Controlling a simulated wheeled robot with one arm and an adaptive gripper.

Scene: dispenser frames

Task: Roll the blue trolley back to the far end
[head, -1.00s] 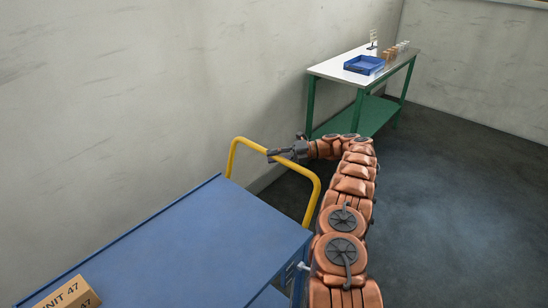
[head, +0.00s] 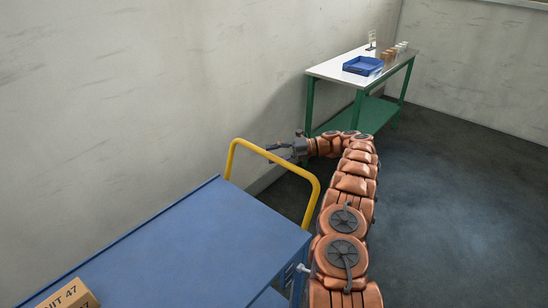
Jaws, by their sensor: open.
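The blue trolley (head: 200,250) stands in the lower left, close along the wall. Its yellow push handle (head: 236,157) rises as an arch at its far end. My gripper (head: 272,153) is at the top bar of the handle, with its fingers open and pointing left. The fingers appear to lie around or just behind the bar; I cannot tell whether they touch it. My copper-coloured arm reaches along the trolley's right side.
Beyond the handle stands a green-legged table (head: 340,66) with a blue tray (head: 363,66) and several small items. Dark floor (head: 450,190) is clear on the right. The wall (head: 120,100) runs along the left.

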